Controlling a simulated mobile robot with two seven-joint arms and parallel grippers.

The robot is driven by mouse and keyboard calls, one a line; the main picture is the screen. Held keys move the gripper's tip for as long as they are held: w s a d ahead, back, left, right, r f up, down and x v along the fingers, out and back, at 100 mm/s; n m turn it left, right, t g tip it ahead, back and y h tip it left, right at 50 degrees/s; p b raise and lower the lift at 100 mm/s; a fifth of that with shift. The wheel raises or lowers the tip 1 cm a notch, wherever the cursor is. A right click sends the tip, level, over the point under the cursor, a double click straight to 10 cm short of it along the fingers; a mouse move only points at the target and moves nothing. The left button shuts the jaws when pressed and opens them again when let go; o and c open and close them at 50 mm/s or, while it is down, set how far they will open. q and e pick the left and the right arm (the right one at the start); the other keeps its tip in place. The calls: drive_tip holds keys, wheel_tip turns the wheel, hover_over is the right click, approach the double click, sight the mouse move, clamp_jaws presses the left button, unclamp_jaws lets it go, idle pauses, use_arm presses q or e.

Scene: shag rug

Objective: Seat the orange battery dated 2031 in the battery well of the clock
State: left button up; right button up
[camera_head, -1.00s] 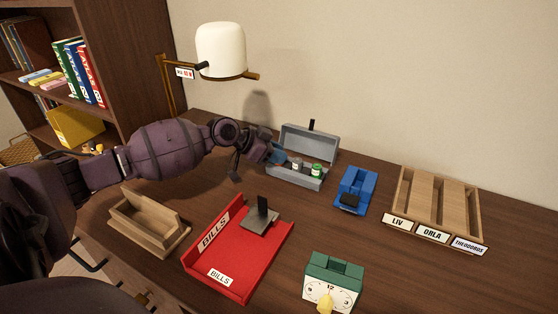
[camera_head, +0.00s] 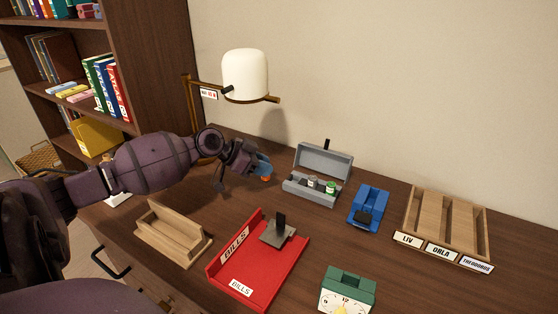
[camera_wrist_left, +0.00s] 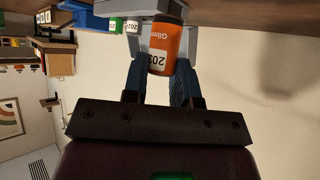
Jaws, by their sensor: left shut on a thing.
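My left gripper (camera_head: 262,170) is shut on the orange battery (camera_head: 266,178), in the air to the left of the grey battery box. In the left wrist view the orange battery (camera_wrist_left: 166,48) sits between the two blue fingers (camera_wrist_left: 160,85); its white label shows "203", with the rest of the date not readable. The green clock (camera_head: 347,283) stands at the front of the desk, its white face toward me and partly cut off by the frame. I cannot make out the inside of its battery well. My right gripper is not in view.
The open grey box (camera_head: 310,191) holds other batteries, one green-topped (camera_head: 331,187). A red bills tray (camera_head: 250,283), wooden holder (camera_head: 172,240), blue device (camera_head: 368,207) and wooden sorter (camera_head: 445,222) stand around. A lamp (camera_head: 245,75) rises behind my left arm.

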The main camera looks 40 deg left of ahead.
use_arm(q)
drive_tip(key=s+a, duration=0.1)
drive_tip(key=s, duration=0.1)
drive_tip(key=s+a+p, duration=0.1)
drive_tip(key=s, duration=0.1)
drive_tip(key=s+a, duration=0.2)
drive_tip(key=shift+s+r, duration=0.15)
drive_tip(key=shift+s, duration=0.25)
drive_tip(key=shift+s+a+p, duration=0.3)
drive_tip(key=shift+s+a, duration=0.15)
drive_tip(key=shift+s, duration=0.15)
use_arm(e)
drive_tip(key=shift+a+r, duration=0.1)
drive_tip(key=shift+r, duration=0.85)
